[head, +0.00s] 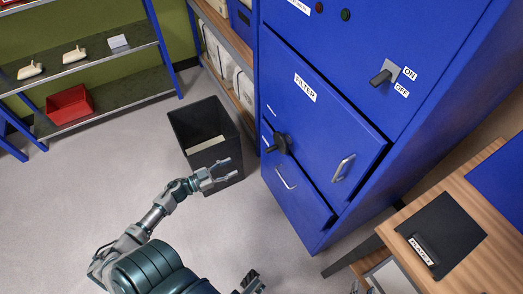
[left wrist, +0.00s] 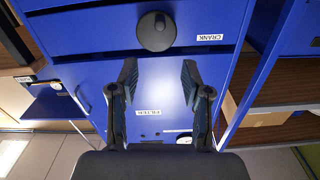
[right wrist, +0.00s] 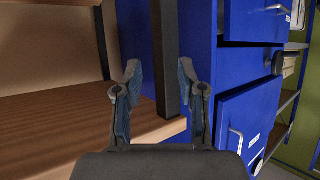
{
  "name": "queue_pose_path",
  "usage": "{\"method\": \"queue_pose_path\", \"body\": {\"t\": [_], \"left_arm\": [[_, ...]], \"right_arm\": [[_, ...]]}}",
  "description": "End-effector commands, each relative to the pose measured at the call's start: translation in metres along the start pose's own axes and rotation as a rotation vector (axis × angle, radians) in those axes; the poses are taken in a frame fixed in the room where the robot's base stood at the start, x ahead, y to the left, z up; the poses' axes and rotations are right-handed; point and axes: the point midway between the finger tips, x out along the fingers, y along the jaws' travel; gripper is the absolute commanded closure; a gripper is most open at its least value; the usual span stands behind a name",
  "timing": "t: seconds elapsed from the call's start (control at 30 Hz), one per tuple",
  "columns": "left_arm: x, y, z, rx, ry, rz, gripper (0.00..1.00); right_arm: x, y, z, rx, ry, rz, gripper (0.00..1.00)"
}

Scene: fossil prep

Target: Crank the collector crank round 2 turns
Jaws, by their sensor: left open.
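The collector crank (head: 281,144) is a dark round disc with a small knob on the front of the blue cabinet. In the left wrist view the crank (left wrist: 156,36) lies beyond my fingertips, beside a label reading CRANK (left wrist: 209,37). My left gripper (head: 222,172) is open and empty, to the left of the crank in the head view and apart from it. Its spread fingers (left wrist: 160,76) show in the left wrist view. My right gripper (head: 252,282) is low in the head view, away from the crank. In the right wrist view its fingers (right wrist: 160,72) are apart with nothing held.
The blue cabinet has a FILTER door (head: 310,120) with a handle, a lower drawer (head: 290,187), and an ON/OFF switch (head: 380,77). A black bin (head: 185,130) stands behind my left gripper. A wooden bench (head: 487,185) is at the right. The floor in front is clear.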

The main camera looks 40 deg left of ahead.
Motion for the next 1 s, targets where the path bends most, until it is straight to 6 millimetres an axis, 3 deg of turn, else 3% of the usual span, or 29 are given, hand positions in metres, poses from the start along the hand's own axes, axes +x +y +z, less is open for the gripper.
{"method": "queue_pose_path", "body": {"t": [0.13,0.37,0.8,1.0], "left_arm": [[-0.004,0.0,-0.001,-0.224,-0.001,-0.005,0.52],[0.015,0.0,0.003,-0.275,-0.001,-0.005,0.52],[0.117,0.0,0.004,-0.27,-0.001,-0.005,0.52],[0.152,-0.001,0.003,-0.271,-0.001,-0.007,0.52]], "right_arm": [[-0.008,0.003,0.017,-0.002,-0.115,0.008,0.6],[-0.004,0.002,0.016,-0.001,-0.083,0.005,0.6],[0.006,-0.008,-0.037,0.008,0.258,-0.018,0.6],[0.003,-0.011,-0.057,0.013,0.386,-0.026,0.6]]}}
